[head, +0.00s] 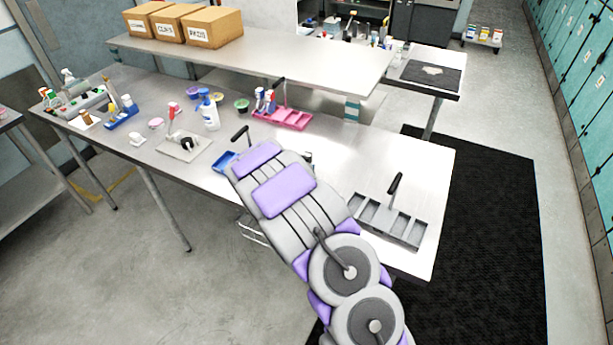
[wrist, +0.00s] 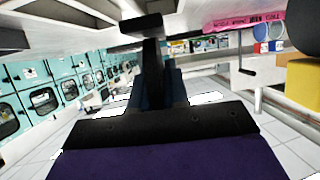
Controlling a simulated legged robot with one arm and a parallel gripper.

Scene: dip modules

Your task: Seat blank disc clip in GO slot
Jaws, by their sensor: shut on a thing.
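My gripper (wrist: 150,75) shows in the wrist view as a dark body with a black T-shaped part reaching up the middle. In the head view my own arm hides the gripper, which is over the table near a blue tray (head: 222,162) with a black handle (head: 240,133). I cannot make out the disc clip or the GO label in either view. A grey tray (head: 385,222) with several open compartments and a black handle stands at the right of the table.
A pink tray (head: 284,120) with bottles stands at the back; it also shows in the wrist view (wrist: 243,18). A grey plate (head: 184,148), a spray bottle (head: 210,115) and small tubs stand to the left. The table (head: 420,165) is clear behind the grey tray.

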